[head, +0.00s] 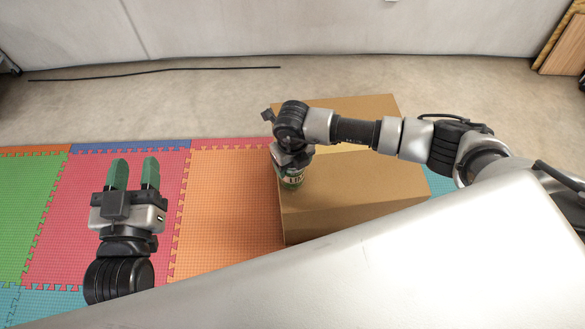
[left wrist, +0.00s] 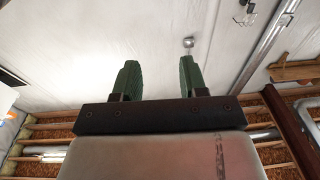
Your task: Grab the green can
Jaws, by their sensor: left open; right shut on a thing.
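The green can (head: 291,180) stands at the left edge of a cardboard box in the head view. Its upper part is hidden by my right gripper (head: 289,166), which reaches down over it from the right and is shut on it. I cannot tell whether the can still touches the box. My left gripper (head: 134,173) is open and empty at the left, above the foam mat. Its two green fingers also show in the left wrist view (left wrist: 157,80), pointing up toward the ceiling.
The cardboard box (head: 350,205) stands on the floor right of centre. Coloured foam mats (head: 225,205) cover the floor to its left. A black cable (head: 155,72) lies on the concrete near the back wall. A wooden object (head: 562,50) stands at the far right.

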